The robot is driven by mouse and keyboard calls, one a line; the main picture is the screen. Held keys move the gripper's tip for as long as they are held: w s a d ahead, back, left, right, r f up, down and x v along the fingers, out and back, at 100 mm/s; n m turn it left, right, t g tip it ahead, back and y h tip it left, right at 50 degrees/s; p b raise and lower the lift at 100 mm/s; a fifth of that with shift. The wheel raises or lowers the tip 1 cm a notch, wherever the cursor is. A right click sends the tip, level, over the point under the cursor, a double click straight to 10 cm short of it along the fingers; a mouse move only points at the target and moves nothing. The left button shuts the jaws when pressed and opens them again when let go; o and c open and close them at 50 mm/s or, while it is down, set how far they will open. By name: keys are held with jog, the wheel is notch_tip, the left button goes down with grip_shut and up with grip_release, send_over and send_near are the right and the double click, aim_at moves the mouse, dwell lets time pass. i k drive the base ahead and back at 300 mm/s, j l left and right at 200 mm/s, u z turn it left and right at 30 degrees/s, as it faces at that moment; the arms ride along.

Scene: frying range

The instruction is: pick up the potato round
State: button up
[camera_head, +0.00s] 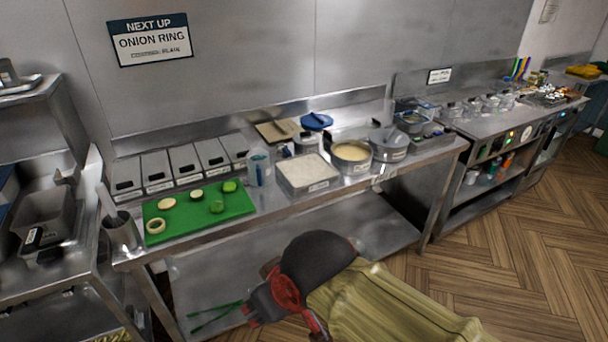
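The potato round appears to be the pale yellow disc (167,204) lying flat at the upper left of the green board (181,228). A pale ring (155,226) lies below it, and a green-rimmed slice (196,195) lies to its right. My gripper (256,307) is low in front of the counter, below and to the right of the board, well apart from the round. Two thin green prongs (215,314) show at its end, like tongs. I cannot tell whether it holds them or they lie behind it. Its fingers are too dark to read.
More green pieces (217,207) lie on the board. A bottle (259,167) and a pale-filled tray (307,173) stand to its right. Lidded bins (157,171) line the back. A metal container with a handle (121,231) stands at the board's left. Floor is free at right.

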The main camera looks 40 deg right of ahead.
aim_at(167, 204)
jog(key=i, duration=0.55)
jog(key=i+l+u, duration=0.1)
jog(key=i, duration=0.5)
jog(key=i+l, duration=0.15)
jog(key=i, duration=0.4)
jog(key=j+u, duration=0.05)
